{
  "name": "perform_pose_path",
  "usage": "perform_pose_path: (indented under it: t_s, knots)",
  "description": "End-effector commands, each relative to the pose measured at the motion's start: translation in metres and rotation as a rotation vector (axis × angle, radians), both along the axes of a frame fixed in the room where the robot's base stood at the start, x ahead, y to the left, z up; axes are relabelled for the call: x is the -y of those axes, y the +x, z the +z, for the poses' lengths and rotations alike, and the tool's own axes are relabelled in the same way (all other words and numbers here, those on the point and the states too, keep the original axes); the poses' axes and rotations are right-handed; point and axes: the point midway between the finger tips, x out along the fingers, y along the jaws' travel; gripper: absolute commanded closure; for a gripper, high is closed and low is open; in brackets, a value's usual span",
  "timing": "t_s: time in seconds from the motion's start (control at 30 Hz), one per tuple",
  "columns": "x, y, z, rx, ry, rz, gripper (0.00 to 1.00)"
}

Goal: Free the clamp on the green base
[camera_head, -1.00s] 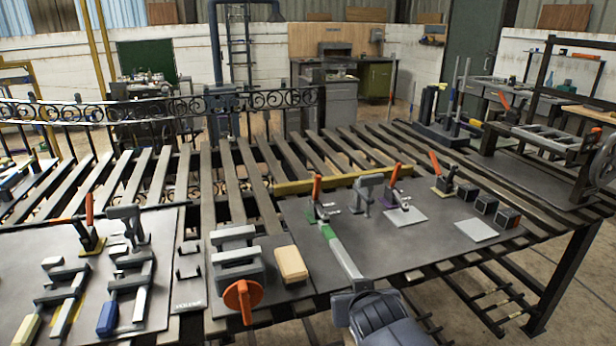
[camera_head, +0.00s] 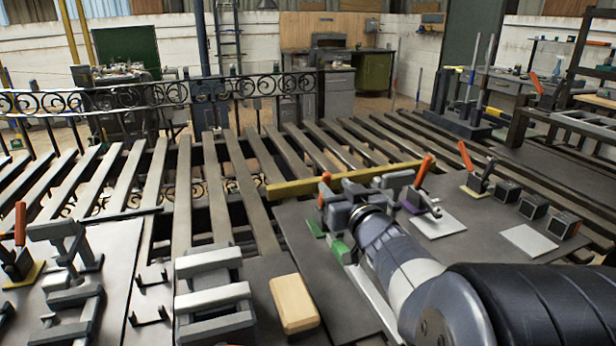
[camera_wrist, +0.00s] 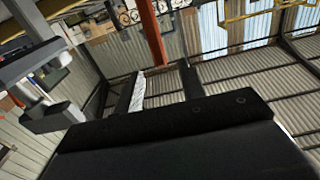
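The clamp on the green base (camera_head: 314,228) stands on the dark plate in the head view.
Right of my gripper stand a clamp with a tilted orange handle (camera_head: 424,172) and another on a yellow base (camera_head: 476,190). A yellow bar (camera_head: 300,188) lies behind. A tan block (camera_head: 293,303) and grey clamps (camera_head: 212,295) lie left. Slats lie beyond.

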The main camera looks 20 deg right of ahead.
Motion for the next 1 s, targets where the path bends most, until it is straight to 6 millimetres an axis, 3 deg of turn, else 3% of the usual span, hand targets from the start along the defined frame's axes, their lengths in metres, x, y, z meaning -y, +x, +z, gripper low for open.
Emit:
perform_pose_path:
  t_s: [0.2,0.4,0.77,1.0]
  knots:
    - [-0.001,0.041,-0.002,-0.001,0.000,0.002,0.62]
    - [0.000,0.061,-0.001,-0.001,0.000,0.000,0.62]
    - [0.000,0.066,0.000,-0.001,0.000,-0.001,0.62]
    - [0.000,0.066,0.000,-0.001,0.000,-0.001,0.81]
